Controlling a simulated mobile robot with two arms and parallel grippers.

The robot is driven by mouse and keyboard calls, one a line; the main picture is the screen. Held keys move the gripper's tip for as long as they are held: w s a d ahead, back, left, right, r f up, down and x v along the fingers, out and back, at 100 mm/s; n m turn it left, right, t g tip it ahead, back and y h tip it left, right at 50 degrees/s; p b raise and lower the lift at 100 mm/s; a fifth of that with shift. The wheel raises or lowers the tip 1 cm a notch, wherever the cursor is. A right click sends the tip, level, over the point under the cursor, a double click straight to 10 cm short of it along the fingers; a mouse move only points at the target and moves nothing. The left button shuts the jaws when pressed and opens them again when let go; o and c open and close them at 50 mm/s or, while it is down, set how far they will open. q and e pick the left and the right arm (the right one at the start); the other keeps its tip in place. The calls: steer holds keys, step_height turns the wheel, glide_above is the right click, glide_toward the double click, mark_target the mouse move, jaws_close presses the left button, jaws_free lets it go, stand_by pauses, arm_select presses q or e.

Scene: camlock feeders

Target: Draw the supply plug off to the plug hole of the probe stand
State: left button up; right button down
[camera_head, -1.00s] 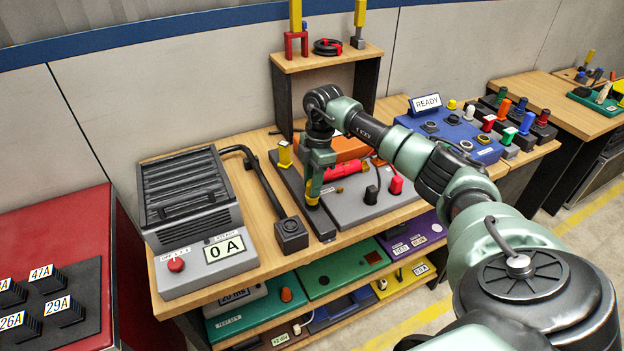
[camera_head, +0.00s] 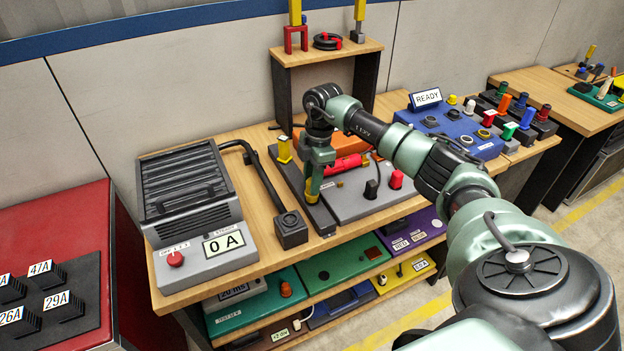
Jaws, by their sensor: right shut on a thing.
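My right gripper (camera_head: 313,192) points down over the long dark base strip (camera_head: 322,219) in the middle of the bench. It is shut on a small yellow piece, which shows only in part at its fingertips; I cannot tell for sure that this is the supply plug. A second yellow upright piece (camera_head: 284,150) stands at the strip's far end. A black block (camera_head: 291,231) with a round hole on top stands left of the strip, at the end of a thick black lead. I cannot tell which part is the probe stand's plug hole. My left gripper is not in view.
A grey supply box (camera_head: 205,255) reading 0 A stands at the left. A grey panel (camera_head: 350,208) with black and red plugs lies right of the strip. A blue READY box (camera_head: 455,132) is farther right. A raised wooden shelf (camera_head: 330,52) stands behind.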

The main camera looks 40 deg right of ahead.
steer(key=shift+f+b, duration=0.3)
steer(key=shift+f, duration=0.3)
steer(key=shift+f+b, duration=0.4)
steer(key=shift+f, duration=0.4)
steer(key=c, duration=1)
jaws_free()
steer(key=shift+r, duration=0.1)
steer(key=r, duration=0.2)
steer(key=r+b, duration=0.1)
steer(key=r, duration=0.1)
steer(key=r+b, duration=0.1)
steer(key=r, duration=0.1)
steer(key=shift+s+d+r, duration=0.1)
steer(key=shift+d+r, duration=0.25)
steer(key=shift+d, duration=0.05)
steer(key=shift+r, duration=0.75)
step_height(320, 180, up, 4)
steer(key=p, duration=0.4)
steer(key=shift+f, duration=0.25)
